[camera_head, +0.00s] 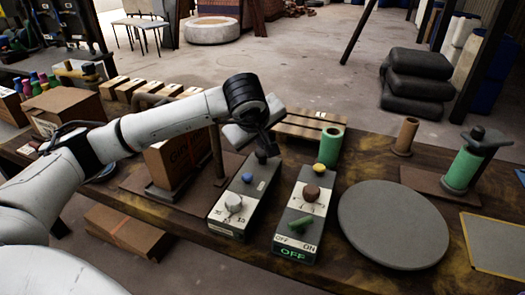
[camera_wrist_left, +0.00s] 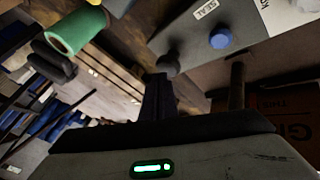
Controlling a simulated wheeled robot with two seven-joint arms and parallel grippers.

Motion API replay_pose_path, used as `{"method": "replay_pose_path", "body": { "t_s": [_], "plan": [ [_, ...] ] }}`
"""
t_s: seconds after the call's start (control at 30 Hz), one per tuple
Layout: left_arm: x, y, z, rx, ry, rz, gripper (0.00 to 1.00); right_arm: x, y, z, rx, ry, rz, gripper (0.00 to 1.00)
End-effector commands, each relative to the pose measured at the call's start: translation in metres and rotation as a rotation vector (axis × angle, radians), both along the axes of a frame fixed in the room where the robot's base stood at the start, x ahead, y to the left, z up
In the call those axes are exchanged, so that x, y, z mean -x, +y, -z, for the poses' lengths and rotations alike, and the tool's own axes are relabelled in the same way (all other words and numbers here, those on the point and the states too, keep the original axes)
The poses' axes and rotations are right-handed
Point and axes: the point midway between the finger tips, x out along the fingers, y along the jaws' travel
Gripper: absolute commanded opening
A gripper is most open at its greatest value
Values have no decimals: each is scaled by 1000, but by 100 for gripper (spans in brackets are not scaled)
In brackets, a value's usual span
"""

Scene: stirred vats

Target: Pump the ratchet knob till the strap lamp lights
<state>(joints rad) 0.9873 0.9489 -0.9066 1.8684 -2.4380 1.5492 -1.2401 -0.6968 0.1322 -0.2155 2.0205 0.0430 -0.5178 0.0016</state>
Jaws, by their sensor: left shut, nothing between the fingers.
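A grey sloped control box (camera_head: 239,199) stands near the table's middle. It carries a white dial (camera_head: 233,203), a blue button or lamp (camera_head: 247,178) and a dark knob (camera_head: 262,157) at its far end. The wrist view shows the dark knob (camera_wrist_left: 168,64), the blue piece (camera_wrist_left: 220,40) and a label reading SEAL. I cannot tell which part is the strap lamp; none of these looks clearly lit. My left gripper (camera_head: 268,146) is shut and empty, pointing down close to the dark knob. Whether it touches is unclear. My right gripper is out of view.
A second box (camera_head: 297,216) beside it has a brown knob, a yellow piece, a green lever and a lit OFF sign. A carton (camera_head: 170,161) stands left on a board. A grey disc (camera_head: 393,224), a green cylinder (camera_head: 329,147) and a green-bodied stand (camera_head: 463,168) are to the right.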

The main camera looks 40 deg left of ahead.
Motion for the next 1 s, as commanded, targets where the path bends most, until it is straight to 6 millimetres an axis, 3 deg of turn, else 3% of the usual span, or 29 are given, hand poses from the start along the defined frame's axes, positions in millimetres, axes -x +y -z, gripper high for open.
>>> {"method": "replay_pose_path", "body": {
  "t_s": [1.0],
  "plan": [
    [0, 0, 14, 0, 2, 0, 0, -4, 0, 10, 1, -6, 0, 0]
  ]
}}
